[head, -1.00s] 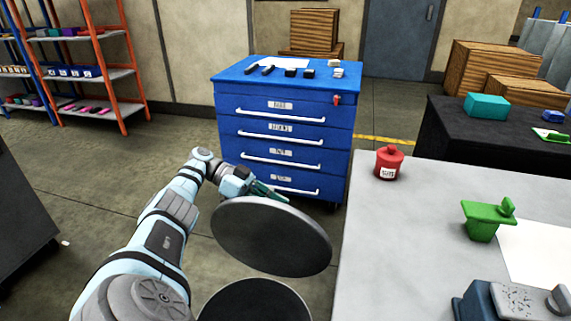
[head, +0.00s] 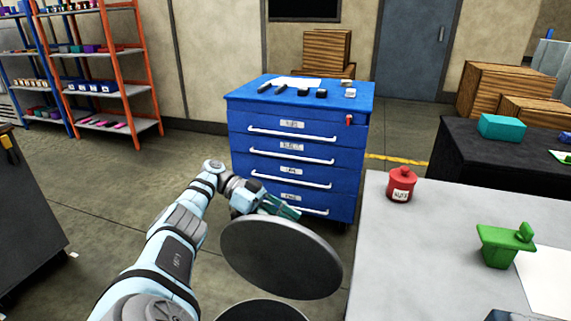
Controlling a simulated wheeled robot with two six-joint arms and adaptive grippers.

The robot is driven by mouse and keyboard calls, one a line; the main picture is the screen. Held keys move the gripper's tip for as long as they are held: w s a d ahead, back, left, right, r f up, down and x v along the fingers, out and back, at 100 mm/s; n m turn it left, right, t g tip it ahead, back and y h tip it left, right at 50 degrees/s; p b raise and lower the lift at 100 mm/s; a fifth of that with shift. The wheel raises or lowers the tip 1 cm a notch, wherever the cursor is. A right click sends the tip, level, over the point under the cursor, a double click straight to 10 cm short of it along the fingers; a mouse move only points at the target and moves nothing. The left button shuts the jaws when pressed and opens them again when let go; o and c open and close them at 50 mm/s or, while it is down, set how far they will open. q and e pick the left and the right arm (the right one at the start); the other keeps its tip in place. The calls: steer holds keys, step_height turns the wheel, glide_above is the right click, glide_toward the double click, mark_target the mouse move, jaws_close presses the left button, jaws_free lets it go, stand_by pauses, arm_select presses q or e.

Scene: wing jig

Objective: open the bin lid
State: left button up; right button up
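The bin lid (head: 282,258) is a dark grey round disc, raised and tilted above the bin. The bin's dark round opening (head: 262,311) shows below it at the bottom edge, with a gap between the two. My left gripper (head: 285,208) is at the lid's far upper edge, its teal fingers reaching just behind and above the rim. The lid hides part of the contact, so I cannot tell whether the fingers grip the rim or only touch it. My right gripper is not in view.
A blue drawer cabinet (head: 291,150) stands just beyond my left gripper. A grey table (head: 430,270) to the right carries a red pot (head: 401,185) and a green object (head: 504,245). A dark bench (head: 478,160) is behind it. Open floor lies left of my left arm.

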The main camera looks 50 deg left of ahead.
arm_select(q)
step_height(320, 180, up, 9)
steer(key=shift+f, duration=0.2)
stand_by(0.4)
